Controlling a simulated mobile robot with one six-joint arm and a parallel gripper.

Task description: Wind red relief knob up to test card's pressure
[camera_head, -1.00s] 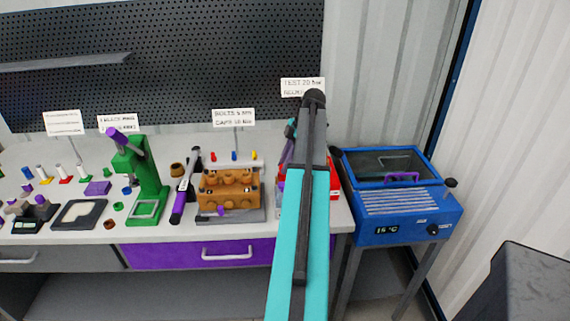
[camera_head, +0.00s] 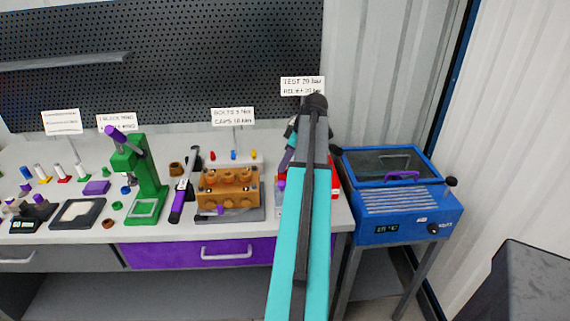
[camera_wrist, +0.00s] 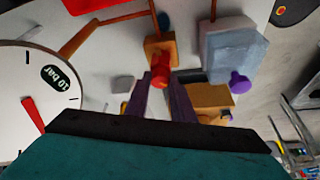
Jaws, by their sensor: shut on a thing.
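The red relief knob (camera_wrist: 160,72) sits on a small orange-brown block in the wrist view. My gripper (camera_wrist: 160,86) has its two dark purple fingers on either side of the knob, shut on it. A white pressure gauge (camera_wrist: 18,75) with a red needle and a "10 bar" label fills the left of that view. Its exact reading is unclear. In the head view, the test card (camera_head: 302,86) stands behind my arm, and its top line looks like "TEST 20 bar". My arm hides most of the red test unit (camera_head: 335,183) there.
A grey-blue box (camera_wrist: 232,50) and a purple knob (camera_wrist: 239,82) lie right of the red knob. On the bench, the orange pump block (camera_head: 228,188) stands left of my arm. A blue heated bath (camera_head: 402,200) stands at the right.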

